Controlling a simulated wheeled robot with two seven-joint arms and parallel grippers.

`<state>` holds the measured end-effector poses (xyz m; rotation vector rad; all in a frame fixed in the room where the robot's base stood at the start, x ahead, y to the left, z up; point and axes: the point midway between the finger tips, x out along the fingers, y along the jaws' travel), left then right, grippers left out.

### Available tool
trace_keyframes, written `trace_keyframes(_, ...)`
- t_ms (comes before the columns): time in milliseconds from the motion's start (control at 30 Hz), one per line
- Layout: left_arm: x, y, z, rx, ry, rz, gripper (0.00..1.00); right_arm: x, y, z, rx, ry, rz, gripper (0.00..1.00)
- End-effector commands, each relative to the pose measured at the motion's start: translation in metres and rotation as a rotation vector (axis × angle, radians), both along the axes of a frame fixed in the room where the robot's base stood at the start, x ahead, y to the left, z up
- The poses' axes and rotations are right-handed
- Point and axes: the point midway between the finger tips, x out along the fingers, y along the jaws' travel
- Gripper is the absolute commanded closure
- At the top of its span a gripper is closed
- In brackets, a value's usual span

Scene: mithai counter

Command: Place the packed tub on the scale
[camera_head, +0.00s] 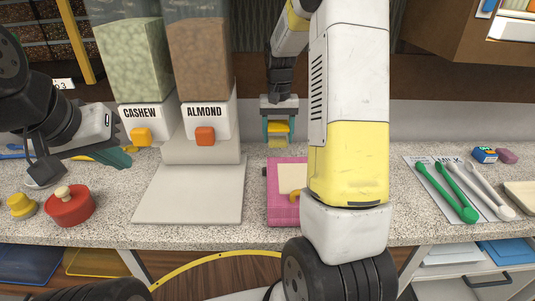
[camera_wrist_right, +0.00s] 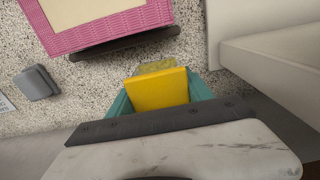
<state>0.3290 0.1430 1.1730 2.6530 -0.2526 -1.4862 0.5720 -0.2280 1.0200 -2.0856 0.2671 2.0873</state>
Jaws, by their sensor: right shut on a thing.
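The tub's lower part is partly hidden. A flat pale grey plate (camera_head: 188,205), in front of the dispensers, may be the scale; no display shows.
A pink item with a cream panel (camera_head: 285,205) lies right of the plate, partly behind my right arm. Cashew (camera_head: 140,122) and almond (camera_head: 206,118) dispensers stand behind the plate. A red pot (camera_head: 70,208) is at left; green and white spoons (camera_head: 446,190) are at right.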

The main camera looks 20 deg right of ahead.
Motion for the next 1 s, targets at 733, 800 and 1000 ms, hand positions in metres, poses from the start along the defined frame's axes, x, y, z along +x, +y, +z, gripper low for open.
trace_keyframes(733,0.000,0.000,0.000,0.000,0.000,0.000,1.00,0.000,0.000,-0.081,0.000,-0.001,0.000,0.80)
trace_keyframes(800,0.000,0.000,0.000,0.000,0.000,0.000,1.00,0.000,0.000,-0.081,0.000,-0.001,0.000,0.80)
trace_keyframes(1000,0.000,0.000,0.000,0.000,0.000,0.000,1.00,0.000,0.000,-0.084,0.000,0.001,0.000,0.35)
